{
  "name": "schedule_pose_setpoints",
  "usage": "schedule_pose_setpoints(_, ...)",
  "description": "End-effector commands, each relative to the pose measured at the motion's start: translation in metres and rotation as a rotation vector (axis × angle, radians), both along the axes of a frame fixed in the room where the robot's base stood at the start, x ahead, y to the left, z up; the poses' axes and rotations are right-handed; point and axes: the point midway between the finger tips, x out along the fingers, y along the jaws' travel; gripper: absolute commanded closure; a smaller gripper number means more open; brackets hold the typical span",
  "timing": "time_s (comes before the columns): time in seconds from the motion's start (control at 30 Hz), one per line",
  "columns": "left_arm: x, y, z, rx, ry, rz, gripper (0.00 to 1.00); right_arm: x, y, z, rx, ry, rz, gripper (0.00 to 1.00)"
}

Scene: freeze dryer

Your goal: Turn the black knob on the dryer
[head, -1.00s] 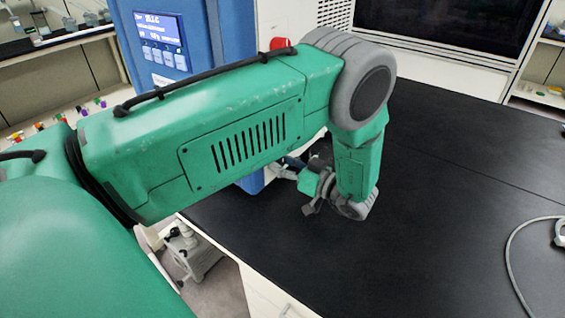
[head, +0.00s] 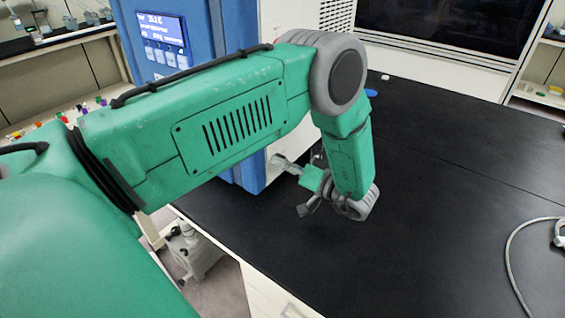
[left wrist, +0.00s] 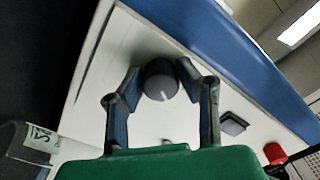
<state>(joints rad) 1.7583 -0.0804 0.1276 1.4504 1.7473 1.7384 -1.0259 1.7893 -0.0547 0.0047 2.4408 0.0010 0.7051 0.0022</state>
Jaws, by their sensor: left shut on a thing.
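The black knob (left wrist: 160,84) is on the white panel of the dryer in the left wrist view. It is round, with a pale pointer mark towards its lower right. My left gripper (left wrist: 161,75) is shut on the knob, one finger at each side. In the head view my left gripper (head: 284,163) reaches to the dryer's side, and the knob is hidden there. The blue and white dryer (head: 202,38) stands behind my left arm, its display lit. My right gripper is not in view.
A black square part (left wrist: 233,124) and a red button (left wrist: 274,153) are on the same panel. A clear vessel with a label (left wrist: 41,138) is at lower left in the wrist view. The black bench top (head: 450,190) is mostly clear, with a grey cable (head: 512,262) at right.

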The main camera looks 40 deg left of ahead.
Motion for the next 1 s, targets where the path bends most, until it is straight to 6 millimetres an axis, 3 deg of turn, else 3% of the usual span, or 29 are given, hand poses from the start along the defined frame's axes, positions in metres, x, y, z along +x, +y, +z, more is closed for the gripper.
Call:
schedule_pose_setpoints(0.7,0.005,0.000,0.003,-0.072,0.656,-0.008,0.99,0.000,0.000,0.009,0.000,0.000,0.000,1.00)
schedule_pose_setpoints(1.0,0.005,-0.001,0.003,-0.095,0.858,-0.011,0.99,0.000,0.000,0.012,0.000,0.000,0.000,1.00)
